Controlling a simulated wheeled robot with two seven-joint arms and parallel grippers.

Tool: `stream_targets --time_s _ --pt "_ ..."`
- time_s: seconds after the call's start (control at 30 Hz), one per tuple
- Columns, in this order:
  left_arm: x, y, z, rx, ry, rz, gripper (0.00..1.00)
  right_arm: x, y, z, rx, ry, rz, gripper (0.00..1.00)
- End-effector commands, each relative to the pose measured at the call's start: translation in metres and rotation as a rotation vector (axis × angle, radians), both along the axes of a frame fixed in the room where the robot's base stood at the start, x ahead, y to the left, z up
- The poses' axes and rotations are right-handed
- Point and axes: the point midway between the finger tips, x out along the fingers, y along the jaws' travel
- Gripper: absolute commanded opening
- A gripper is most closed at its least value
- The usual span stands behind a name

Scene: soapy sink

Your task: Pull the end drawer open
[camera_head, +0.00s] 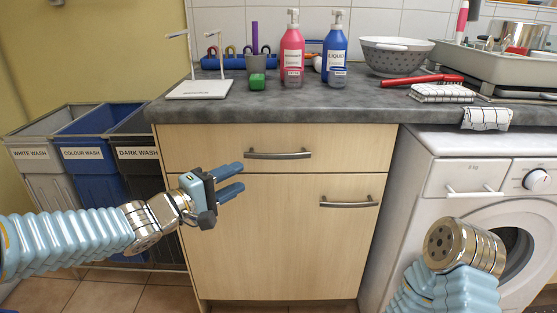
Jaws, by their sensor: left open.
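The end drawer (210,150) is a pale wooden front just under the grey worktop, and it looks closed. Its dark metal bar handle (278,154) runs across the middle of the front. My left gripper (242,176) is in front of the cabinet, below and to the left of the handle. Its two blue fingers point right and stand apart with nothing between them. It is not touching the handle in this view. My right arm comes in at the lower right, in front of the washing machine, with its gripper out of sight.
Below the drawer is a cabinet door (270,240) with its own handle (348,202). Laundry bins (90,160) stand at the left, a washing machine (470,175) at the right. Bottles, a colander (396,58) and cloths lie on the worktop (230,108).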

Motion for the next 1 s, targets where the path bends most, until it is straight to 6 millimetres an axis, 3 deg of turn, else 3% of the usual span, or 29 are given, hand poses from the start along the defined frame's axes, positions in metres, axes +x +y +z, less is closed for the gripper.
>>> stream_targets --time_s 0.17,0.6,0.8,1.0 --pt "0.011 -0.014 0.004 -0.013 0.003 -0.011 0.43 0.001 -0.001 -0.004 -0.001 -0.001 -0.003 0.43" --pt "0.078 -0.082 0.004 -0.013 0.004 -0.009 0.43 0.002 -0.005 -0.014 -0.007 -0.003 -0.008 0.43" --pt "0.093 -0.095 0.005 -0.011 0.003 -0.007 0.43 0.002 -0.005 -0.014 -0.007 -0.004 -0.009 0.43" --pt "0.095 -0.097 0.005 -0.011 0.004 -0.006 0.43 0.002 -0.005 -0.014 -0.008 -0.004 -0.009 0.43"
